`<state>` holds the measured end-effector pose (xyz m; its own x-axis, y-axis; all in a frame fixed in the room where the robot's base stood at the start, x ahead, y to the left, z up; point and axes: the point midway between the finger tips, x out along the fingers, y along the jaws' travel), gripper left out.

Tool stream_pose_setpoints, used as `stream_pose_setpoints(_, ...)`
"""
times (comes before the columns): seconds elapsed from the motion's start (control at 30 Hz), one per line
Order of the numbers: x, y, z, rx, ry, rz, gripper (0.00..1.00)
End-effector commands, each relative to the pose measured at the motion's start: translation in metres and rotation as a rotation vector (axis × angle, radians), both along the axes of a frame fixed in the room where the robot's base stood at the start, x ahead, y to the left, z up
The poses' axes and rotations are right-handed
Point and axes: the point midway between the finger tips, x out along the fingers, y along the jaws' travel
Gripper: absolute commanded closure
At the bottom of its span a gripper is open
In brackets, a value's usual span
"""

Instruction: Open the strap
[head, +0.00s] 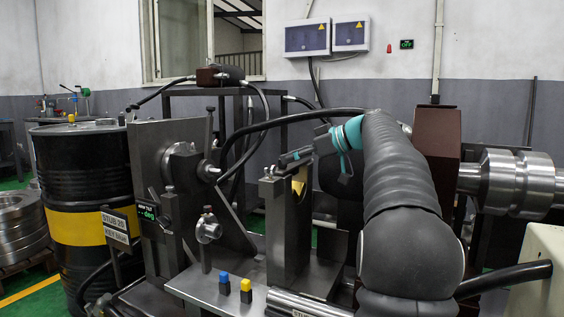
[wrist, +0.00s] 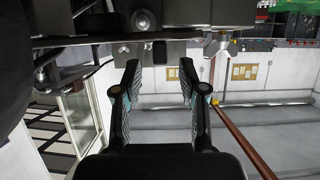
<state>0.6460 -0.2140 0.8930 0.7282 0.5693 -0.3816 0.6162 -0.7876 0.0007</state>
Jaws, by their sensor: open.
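A steel upright (head: 288,245) with a brass-coloured lining (head: 299,182) near its top stands in the middle of the fixture in the head view. I cannot pick out the strap with certainty; my arm and gripper cover part of this area. My gripper (head: 290,160), dark with teal parts, reaches leftward at the top of the upright. I cannot tell whether it touches it. In the wrist view my gripper (wrist: 160,68) is open, with nothing between its two fingers. Their tips lie below a grey metal bar (wrist: 175,47) in that picture.
A thick plate with a round hub (head: 183,165) stands left of the upright, with black hoses (head: 262,125) behind. A black drum (head: 85,190) is at left. A steel cylinder (head: 515,183) is at right.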

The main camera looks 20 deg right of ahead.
Motion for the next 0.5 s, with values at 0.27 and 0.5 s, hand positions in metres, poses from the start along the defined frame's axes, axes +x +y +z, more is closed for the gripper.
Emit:
stream_pose_setpoints(0.27,0.023,0.018,-0.013,0.0,0.001,0.0,0.58)
stream_pose_setpoints(0.5,0.027,0.021,-0.014,0.0,0.001,-0.001,0.58)
